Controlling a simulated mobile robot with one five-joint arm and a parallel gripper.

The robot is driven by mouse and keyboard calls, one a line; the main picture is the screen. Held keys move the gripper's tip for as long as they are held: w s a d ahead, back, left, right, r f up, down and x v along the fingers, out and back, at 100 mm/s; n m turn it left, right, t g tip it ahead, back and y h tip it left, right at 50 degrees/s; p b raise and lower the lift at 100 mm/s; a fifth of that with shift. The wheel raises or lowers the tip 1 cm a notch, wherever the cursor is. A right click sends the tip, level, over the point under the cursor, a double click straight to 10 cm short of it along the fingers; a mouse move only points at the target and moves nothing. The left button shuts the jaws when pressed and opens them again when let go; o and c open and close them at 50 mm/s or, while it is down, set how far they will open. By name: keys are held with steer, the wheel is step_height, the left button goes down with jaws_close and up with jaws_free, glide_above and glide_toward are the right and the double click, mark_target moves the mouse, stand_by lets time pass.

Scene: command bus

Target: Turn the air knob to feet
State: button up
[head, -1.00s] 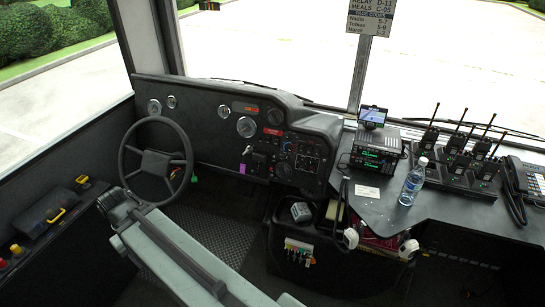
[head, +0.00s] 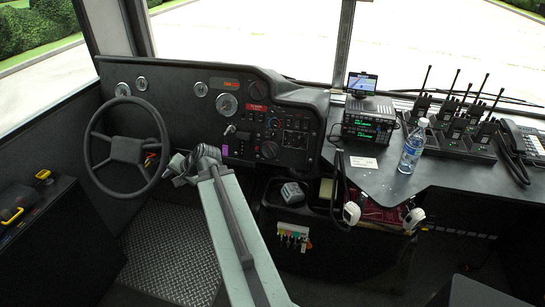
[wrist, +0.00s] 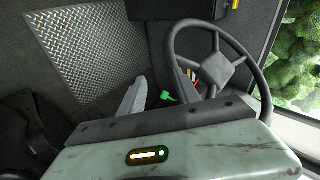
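The dashboard (head: 190,118) carries several round knobs right of the steering wheel. A large dark knob (head: 269,150) sits low in the climb of controls, and another dark knob (head: 258,91) sits above it. Their labels are too small to read, so I cannot tell which is the air knob or where it points. My gripper (head: 178,172) is at the end of my pale arm, in front of the dash and lower left of these knobs, apart from them. The wrist view shows the wheel and floor, no knobs.
The steering wheel (head: 128,150) is close left of my gripper; it also shows in the wrist view (wrist: 220,65). A radio (head: 368,122), a water bottle (head: 412,147) and several handheld radios (head: 455,135) stand on the right counter.

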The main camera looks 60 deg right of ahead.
steer(key=s+d+f+m+t+h+b, duration=0.1)
steer(key=s+d+m+b, duration=0.1)
steer(key=d, duration=0.4)
steer(key=s+d+f+m+t+h+b, duration=0.1)
steer(key=s+d+m+h, duration=0.15)
steer(key=d, duration=0.35)
steer(key=m+h+b, duration=0.6)
steer(key=m+h, duration=0.3)
steer(key=m, duration=0.4)
glide_toward(273, 136)
steer(key=shift+n+t+y, duration=0.25)
steer(key=shift+t+y, duration=0.05)
steer(key=shift+y, duration=0.05)
steer(key=b+x, duration=0.1)
steer(key=x, duration=0.7)
steer(key=shift+d+f, duration=0.1)
steer(key=shift+d, duration=0.25)
jaws_close()
steer(key=shift+a, duration=0.2)
steer(key=shift+d, duration=0.1)
